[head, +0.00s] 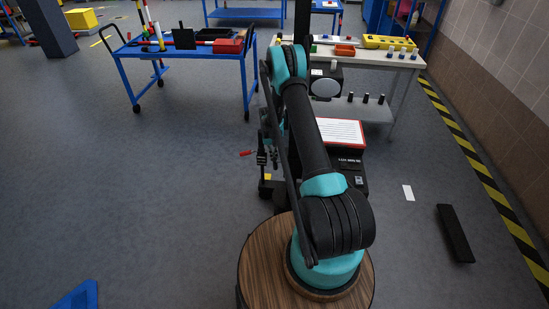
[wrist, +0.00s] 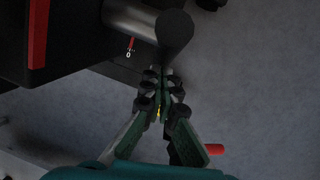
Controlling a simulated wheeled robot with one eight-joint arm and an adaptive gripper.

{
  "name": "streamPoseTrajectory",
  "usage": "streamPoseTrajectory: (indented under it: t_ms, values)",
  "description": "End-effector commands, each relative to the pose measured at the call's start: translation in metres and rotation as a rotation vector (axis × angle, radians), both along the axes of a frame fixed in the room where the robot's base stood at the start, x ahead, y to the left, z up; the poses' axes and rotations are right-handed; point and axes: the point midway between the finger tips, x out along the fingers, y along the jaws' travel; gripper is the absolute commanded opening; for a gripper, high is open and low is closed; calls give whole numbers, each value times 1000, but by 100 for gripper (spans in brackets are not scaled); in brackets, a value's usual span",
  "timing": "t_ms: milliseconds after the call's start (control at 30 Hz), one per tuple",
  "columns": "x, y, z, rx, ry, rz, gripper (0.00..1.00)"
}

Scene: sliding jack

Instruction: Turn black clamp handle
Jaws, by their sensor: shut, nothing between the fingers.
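My gripper (wrist: 160,84) is shut and empty in the wrist view. Its fingertips are together just below a black, round-ended part (wrist: 175,38), which looks like the clamp handle, though I cannot be sure. Whether the tips touch that part is not clear. A grey-black cylinder (wrist: 130,18) runs behind it to the dark machine body (wrist: 60,45). In the head view the black machine (head: 350,165) stands on the floor behind my arm, which hides much of it, and the clamp handle cannot be made out there.
A small red handle (head: 246,153) sticks out left of the machine; a red piece shows in the wrist view (wrist: 214,150). A blue cart (head: 187,54) stands behind left, a white-topped table (head: 370,58) behind right. A black bar (head: 455,233) lies right.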

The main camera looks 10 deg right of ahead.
Motion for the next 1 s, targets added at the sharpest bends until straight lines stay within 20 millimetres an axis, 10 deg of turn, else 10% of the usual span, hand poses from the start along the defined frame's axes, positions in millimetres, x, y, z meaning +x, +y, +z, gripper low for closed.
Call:
streamPoseTrajectory:
  t_ms: [1000]
  values:
    - [-5,2,-10,0,0,0,0]
